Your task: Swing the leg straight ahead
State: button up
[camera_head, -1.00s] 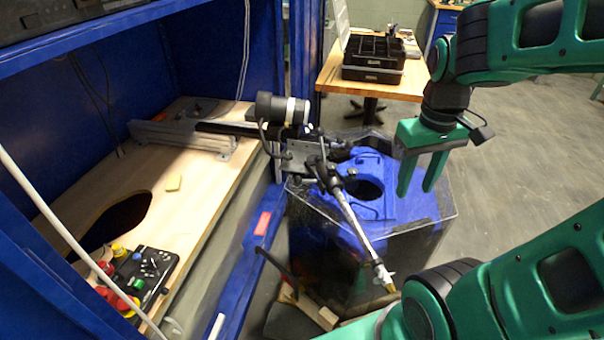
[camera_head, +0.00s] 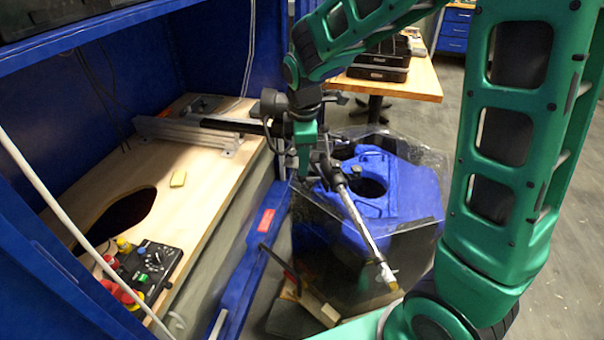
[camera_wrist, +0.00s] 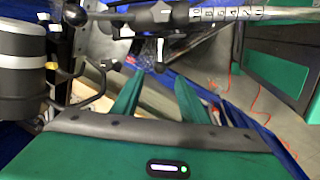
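The leg, a silvery rod (camera_head: 357,222) with a brass-coloured tip, slants down to the right from a dark clamp joint (camera_head: 325,172) beside the blue tank (camera_head: 405,187). My gripper (camera_head: 304,172) is left of the clamp in the head view and partly covers the mount. In the wrist view my gripper (camera_wrist: 158,95) has its two green fingers apart with nothing between them. A metal bar with markings (camera_wrist: 235,14) and black knobs (camera_wrist: 110,65) lie beyond the fingertips; I cannot tell whether that bar is the leg. The black cylinder (camera_wrist: 22,75) is at left.
A wooden bench (camera_head: 205,200) with a dark oval hole and a control box (camera_head: 150,268) is at left. A table (camera_head: 425,82) with black trays (camera_head: 378,65) is behind. Grey floor is free at right.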

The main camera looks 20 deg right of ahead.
jog(key=f, duration=0.2)
jog(key=w+f, duration=0.1)
jog(key=f, duration=0.4)
jog(key=shift+w+d, duration=0.15)
jog(key=shift+d, duration=0.05)
